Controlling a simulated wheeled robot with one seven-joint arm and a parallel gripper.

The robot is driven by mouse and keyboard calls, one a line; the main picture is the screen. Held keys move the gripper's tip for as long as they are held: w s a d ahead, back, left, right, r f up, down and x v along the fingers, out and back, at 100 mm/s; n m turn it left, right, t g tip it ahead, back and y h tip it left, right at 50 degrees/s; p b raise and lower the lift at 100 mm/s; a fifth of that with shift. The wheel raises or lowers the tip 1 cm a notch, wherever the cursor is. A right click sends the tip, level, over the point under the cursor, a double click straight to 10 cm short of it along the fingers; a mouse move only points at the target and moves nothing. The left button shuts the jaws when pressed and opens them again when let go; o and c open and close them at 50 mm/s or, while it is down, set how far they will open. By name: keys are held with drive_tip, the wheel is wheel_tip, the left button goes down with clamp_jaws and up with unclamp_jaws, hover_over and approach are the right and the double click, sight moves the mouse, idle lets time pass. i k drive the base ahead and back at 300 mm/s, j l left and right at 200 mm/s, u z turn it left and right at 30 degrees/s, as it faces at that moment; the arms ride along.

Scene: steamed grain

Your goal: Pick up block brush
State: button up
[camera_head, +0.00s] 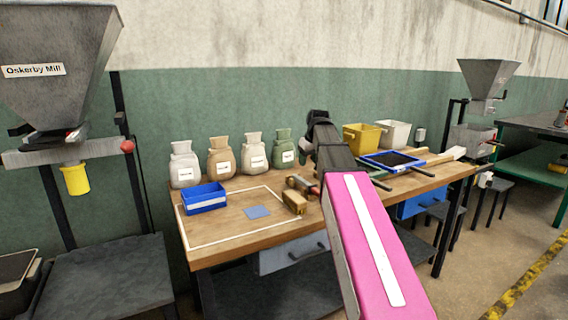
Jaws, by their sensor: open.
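The block brush (295,202) looks like a small brown wooden block. It lies on the wooden workbench, just right of a flat blue-grey square and left of my arm. My pink and black arm reaches up over the bench from the lower right. The dark end of my gripper (306,147) shows beside the arm, above and behind the brush and apart from it. Its fingers are small and partly hidden by the arm, and nothing is seen held in it. A dark, reddish-ended item (301,184) lies right behind the brush; I cannot tell what it is.
A blue bin (205,198) and a blue-grey square (257,212) lie left of the brush on the workbench (228,246). Several labelled sacks (222,158) line the back.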

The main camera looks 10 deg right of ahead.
sight(297, 204)
drive_tip(key=k, duration=0.95)
